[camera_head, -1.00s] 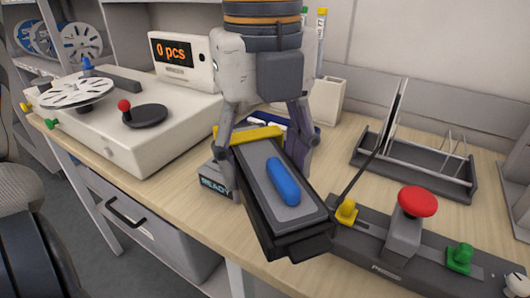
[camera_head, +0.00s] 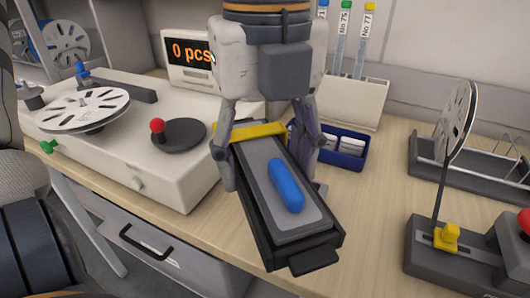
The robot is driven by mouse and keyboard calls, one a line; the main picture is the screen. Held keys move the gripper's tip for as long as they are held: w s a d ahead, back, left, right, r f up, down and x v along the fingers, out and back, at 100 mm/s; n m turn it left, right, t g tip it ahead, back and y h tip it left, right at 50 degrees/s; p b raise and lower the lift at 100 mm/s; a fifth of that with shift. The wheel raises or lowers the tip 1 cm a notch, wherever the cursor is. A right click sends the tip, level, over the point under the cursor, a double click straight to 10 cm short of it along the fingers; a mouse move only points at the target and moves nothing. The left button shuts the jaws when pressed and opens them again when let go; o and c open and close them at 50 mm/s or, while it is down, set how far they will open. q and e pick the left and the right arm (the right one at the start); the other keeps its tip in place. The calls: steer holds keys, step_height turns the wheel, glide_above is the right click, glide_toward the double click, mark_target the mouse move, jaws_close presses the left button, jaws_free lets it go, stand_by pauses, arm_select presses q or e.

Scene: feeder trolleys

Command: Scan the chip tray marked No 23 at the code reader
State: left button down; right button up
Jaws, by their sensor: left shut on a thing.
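My left gripper (camera_head: 268,155) is shut on a long black tray-like block (camera_head: 262,232) with a grey top, a blue grip (camera_head: 286,186) and a yellow end bar (camera_head: 250,132). It holds the block tilted, with its far end between the fingers and its near end toward me. No number shows on the block, so I cannot tell whether it is No 23. The code reader cannot be made out clearly; a small grey corner (camera_head: 320,189) shows behind the block. My right gripper is not in view.
A white counter (camera_head: 150,180) with a reel and "0 pcs" display stands left. A blue bin (camera_head: 343,158) and a white holder (camera_head: 350,102) with labelled tubes stand behind. A grey rack (camera_head: 480,180) and a dark control base (camera_head: 440,262) are right. Bare table lies between.

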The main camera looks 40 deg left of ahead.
mark_target(284, 148)
arm_select(q)
steer(key=w+a+f, duration=0.1)
steer(key=w+f, duration=0.1)
steer(key=w, duration=0.4)
steer(key=w+a+f, duration=0.1)
steer(key=w+f, duration=0.1)
steer(key=w, duration=0.3)
steer(key=shift+w+a, duration=0.25)
steer(key=shift+w, duration=0.15)
steer(key=s+r, duration=0.1)
steer(key=s, duration=0.1)
steer(key=s+d+r, duration=0.1)
steer(key=s, duration=0.2)
steer(key=s+r, duration=0.2)
steer(key=s, duration=0.1)
steer(key=shift+d, duration=0.4)
steer(key=shift+w, duration=0.1)
